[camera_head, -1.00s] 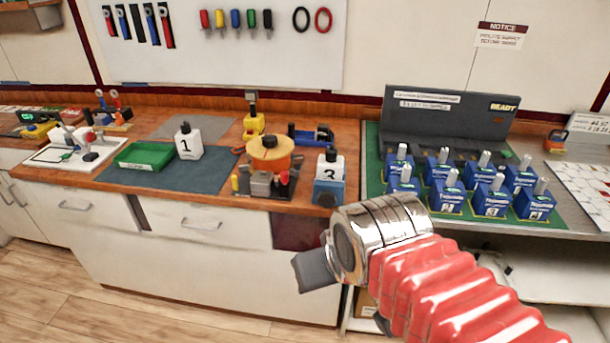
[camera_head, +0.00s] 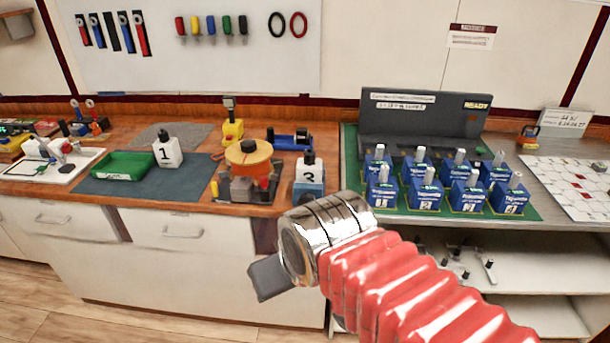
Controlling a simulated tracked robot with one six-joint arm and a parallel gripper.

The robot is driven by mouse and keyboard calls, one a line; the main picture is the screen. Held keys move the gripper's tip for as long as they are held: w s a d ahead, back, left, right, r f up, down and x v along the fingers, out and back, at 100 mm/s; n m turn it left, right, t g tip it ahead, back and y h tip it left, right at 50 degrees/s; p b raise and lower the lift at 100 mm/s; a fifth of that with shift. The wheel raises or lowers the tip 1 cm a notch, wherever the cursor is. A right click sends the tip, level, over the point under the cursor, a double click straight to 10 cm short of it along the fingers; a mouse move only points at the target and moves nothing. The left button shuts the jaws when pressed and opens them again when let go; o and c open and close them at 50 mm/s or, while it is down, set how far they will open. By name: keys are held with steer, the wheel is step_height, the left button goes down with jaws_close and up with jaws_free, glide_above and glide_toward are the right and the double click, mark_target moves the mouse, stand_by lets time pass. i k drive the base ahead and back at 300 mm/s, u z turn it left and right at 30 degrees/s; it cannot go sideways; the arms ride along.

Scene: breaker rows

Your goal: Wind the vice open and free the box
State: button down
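A white box marked 3 (camera_head: 308,167), with a dark top, stands upright in or on a blue block-like fixture (camera_head: 309,192) at the right end of the wooden bench. This may be the vice; I cannot make out jaws or a handle. Another white box marked 1 (camera_head: 167,152) stands on the dark mat. A blue and black device (camera_head: 289,140) lies behind the box marked 3. My gripper (camera_head: 266,279) shows only as a dark grey part beyond the chrome wrist, low in front of the bench and apart from everything. Its fingers cannot be told apart.
An orange round device (camera_head: 249,160) stands left of the box marked 3. A green tray (camera_head: 122,165) lies farther left. Several blue breakers (camera_head: 425,195) stand in rows on a green mat at right, before a dark panel (camera_head: 425,112). The dark mat (camera_head: 150,187) has free room.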

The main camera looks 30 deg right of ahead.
mark_target(306, 173)
steer(key=z, duration=0.05)
steer(key=i, duration=1)
steer(key=u, duration=0.05)
